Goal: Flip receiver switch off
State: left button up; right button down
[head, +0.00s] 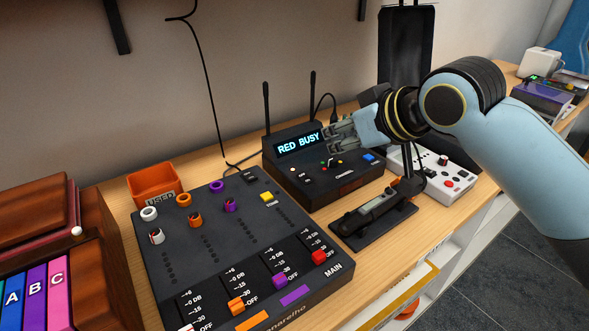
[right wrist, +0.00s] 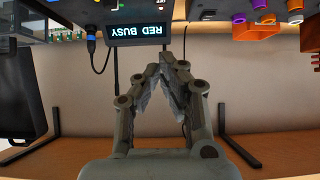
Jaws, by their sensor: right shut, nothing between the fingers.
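The receiver (head: 310,190) is a black box with two antennas and a lit display (head: 300,142) reading "RED BUSY". Small labels, a light switch (head: 294,173) and coloured buttons and lights show on its sloped top. Whether the switch is on or off is too small to tell. My right gripper (head: 333,136) is shut and empty, at the right end of the display, above the panel. I cannot tell if it touches the receiver. In the right wrist view the picture is upside down; the receiver's display (right wrist: 138,31) lies beyond the closed fingers (right wrist: 165,75). My left gripper is not in view.
A black mixer (head: 170,255) with coloured knobs and sliders stands in front at left. An orange bin (head: 155,183) is behind it. A handheld device on a black stand (head: 372,215) and a white box (head: 445,178) stand right of the receiver. Cables hang behind.

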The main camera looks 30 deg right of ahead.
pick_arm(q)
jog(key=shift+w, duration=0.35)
pick_arm(e)
jog(key=shift+w+f, duration=0.1)
send_over(306, 177)
notch_tip(306, 177, down, 6)
jog(key=shift+f, duration=0.2)
notch_tip(306, 177, down, 2)
jog(key=shift+f, duration=0.25)
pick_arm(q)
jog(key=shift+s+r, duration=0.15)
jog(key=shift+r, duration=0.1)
pick_arm(e)
jog(key=shift+f, duration=0.55)
